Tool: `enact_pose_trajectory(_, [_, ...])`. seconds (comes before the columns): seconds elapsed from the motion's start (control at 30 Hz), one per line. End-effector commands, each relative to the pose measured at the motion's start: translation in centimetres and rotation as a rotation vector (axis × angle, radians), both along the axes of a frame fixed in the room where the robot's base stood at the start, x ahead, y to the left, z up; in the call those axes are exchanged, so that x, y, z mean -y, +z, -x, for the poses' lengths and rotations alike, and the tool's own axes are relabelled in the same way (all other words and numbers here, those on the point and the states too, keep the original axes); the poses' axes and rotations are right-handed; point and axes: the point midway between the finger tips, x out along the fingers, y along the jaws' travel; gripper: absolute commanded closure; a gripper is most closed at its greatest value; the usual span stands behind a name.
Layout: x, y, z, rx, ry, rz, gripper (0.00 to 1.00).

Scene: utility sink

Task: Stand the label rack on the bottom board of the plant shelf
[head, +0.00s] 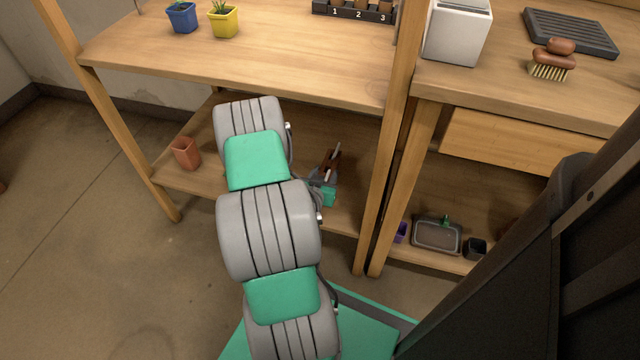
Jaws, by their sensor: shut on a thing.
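The plant shelf (240,60) is a wooden unit with an upper board and a bottom board (350,208). My arm crosses in front of it and hides much of the bottom board. My gripper (328,168) is low between the boards, over the right part of the bottom board. It is shut on a small brown piece (331,160), which I take to be the label rack. The piece is mostly hidden by the gripper and arm; I cannot tell whether it touches the board.
A terracotta pot (186,153) stands on the bottom board at left. Blue (183,17) and yellow (223,21) pots and a numbered dark rack (353,12) are on the upper board. Shelf posts (385,150) stand close to my gripper's right.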

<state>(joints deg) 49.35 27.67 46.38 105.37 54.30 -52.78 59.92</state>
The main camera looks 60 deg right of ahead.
Motion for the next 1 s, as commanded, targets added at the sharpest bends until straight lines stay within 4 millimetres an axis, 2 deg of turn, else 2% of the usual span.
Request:
enact_pose_trajectory(0.03, [0.5, -1.3, -0.7, 0.002, 0.002, 0.004, 1.00])
enact_pose_trajectory(0.27, [1.7, -3.3, -2.1, 0.001, 0.001, 0.004, 1.00])
enact_pose_trajectory(0.3, [1.6, -4.4, -2.0, -0.002, 0.001, 0.002, 1.00])
enact_pose_trajectory(0.4, [1.6, -6.0, -2.0, 0.000, 0.001, 0.003, 1.00])
enact_pose_trajectory(0.63, [1.6, -5.7, -2.0, 0.001, 0.001, 0.005, 1.00])
enact_pose_trajectory(0.77, [1.6, -6.1, -2.0, 0.002, 0.001, 0.005, 1.00])
enact_pose_trajectory(0.8, [1.6, -6.1, -1.9, 0.001, 0.000, 0.003, 0.54])
enact_pose_trajectory(1.0, [1.5, -6.0, -1.9, 0.000, 0.000, 0.003, 0.38])
